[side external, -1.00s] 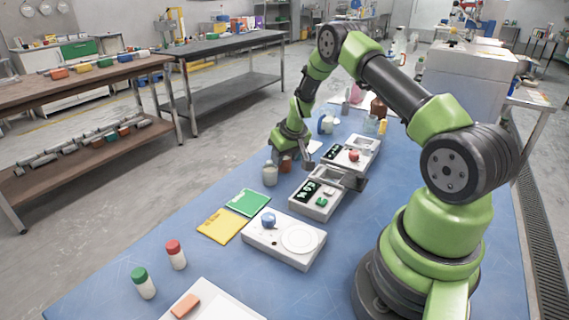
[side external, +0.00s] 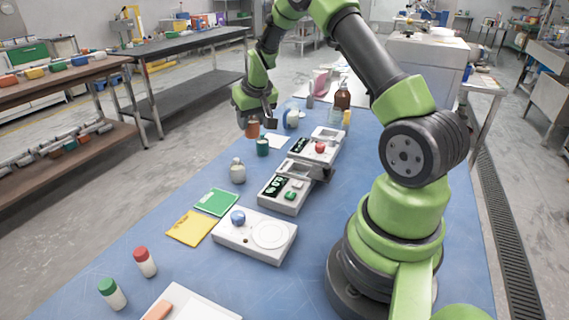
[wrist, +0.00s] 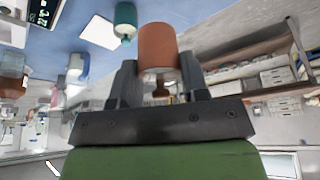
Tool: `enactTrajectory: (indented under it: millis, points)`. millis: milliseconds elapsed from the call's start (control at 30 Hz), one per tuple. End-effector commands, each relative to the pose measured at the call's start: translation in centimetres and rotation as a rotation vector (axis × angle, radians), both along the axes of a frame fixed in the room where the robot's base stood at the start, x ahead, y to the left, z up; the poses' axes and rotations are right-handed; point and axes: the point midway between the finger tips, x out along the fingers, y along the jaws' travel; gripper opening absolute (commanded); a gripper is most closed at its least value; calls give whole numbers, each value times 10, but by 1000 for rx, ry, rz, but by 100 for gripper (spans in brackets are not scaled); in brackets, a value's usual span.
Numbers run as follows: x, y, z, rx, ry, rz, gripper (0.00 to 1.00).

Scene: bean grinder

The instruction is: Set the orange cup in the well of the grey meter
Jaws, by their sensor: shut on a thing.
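My gripper (side external: 254,121) is shut on the orange cup (side external: 252,130) and holds it in the air above the far left part of the blue table. The wrist view shows the cup (wrist: 157,50) between both fingers (wrist: 158,85). Two pale grey box devices with dark displays stand to the right. The nearer one (side external: 286,207) has a lit green readout, a green button and a recess at its far end. The farther one (side external: 311,158) has a red knob and a recess at its far end. I cannot tell which is the task's meter.
A green jar (side external: 262,146) stands just below the held cup, and a white jar (side external: 238,171) is nearer. A white scale with a blue knob (side external: 256,246) and green and yellow pads lie nearer. Bottles (side external: 342,96) stand at the back. Open blue table lies along the left.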

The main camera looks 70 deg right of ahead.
Motion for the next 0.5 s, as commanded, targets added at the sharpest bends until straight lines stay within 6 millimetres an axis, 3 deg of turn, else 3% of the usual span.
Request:
enactTrajectory:
  millis: [367, 500]
  points:
    - [-32, 6, -2, -4, 1, -413, 13]
    - [-50, 7, -2, -4, 2, -641, 13]
